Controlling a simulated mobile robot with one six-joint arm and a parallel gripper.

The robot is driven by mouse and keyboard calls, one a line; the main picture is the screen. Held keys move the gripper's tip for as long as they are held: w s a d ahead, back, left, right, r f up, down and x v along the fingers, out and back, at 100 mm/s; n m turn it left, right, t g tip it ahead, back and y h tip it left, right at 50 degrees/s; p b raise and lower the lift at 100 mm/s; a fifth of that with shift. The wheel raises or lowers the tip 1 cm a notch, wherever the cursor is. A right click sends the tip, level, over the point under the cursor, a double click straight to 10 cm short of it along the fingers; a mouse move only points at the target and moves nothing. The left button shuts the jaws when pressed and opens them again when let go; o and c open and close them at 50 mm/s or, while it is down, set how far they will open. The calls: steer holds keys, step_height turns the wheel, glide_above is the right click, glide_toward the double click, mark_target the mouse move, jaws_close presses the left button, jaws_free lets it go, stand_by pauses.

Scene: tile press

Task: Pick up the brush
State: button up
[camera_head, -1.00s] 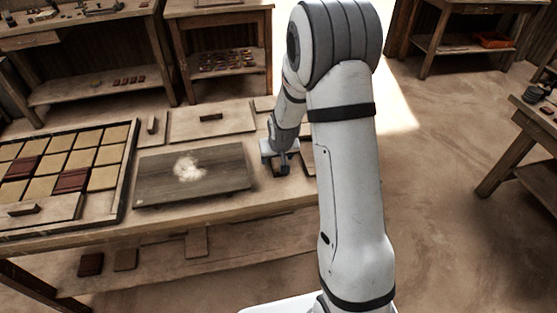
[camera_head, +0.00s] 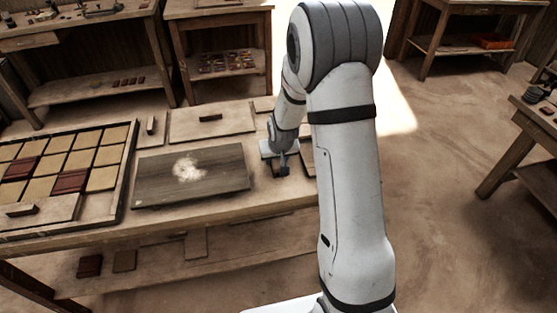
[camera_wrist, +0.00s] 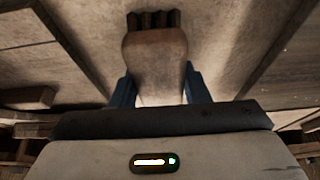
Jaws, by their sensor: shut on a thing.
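The brush shows in the wrist view as a brown wooden block (camera_wrist: 155,55) with dark bristle-like ends at the top. My gripper (camera_wrist: 158,88) has its two blue fingers on either side of this block, shut on it. In the head view my gripper (camera_head: 282,170) is low over the right part of the workbench (camera_head: 215,220), just right of the dark board. The brush is too small and too covered there to make out. I cannot tell whether it still touches the bench top.
A dark board (camera_head: 225,182) with a pale powder heap (camera_head: 187,168) lies left of my gripper. Further left is a tray (camera_head: 128,165) of tan and dark red tiles. A flat wooden board (camera_head: 240,124) with a handle lies behind. Open floor (camera_head: 450,200) is at the right.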

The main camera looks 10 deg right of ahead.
steer(key=c, duration=0.4)
steer(key=shift+r+p, duration=0.4)
steer(key=shift+p, duration=0.15)
step_height(320, 180, up, 10)
steer(key=shift+f+b, duration=0.1)
steer(key=shift+b, duration=0.35)
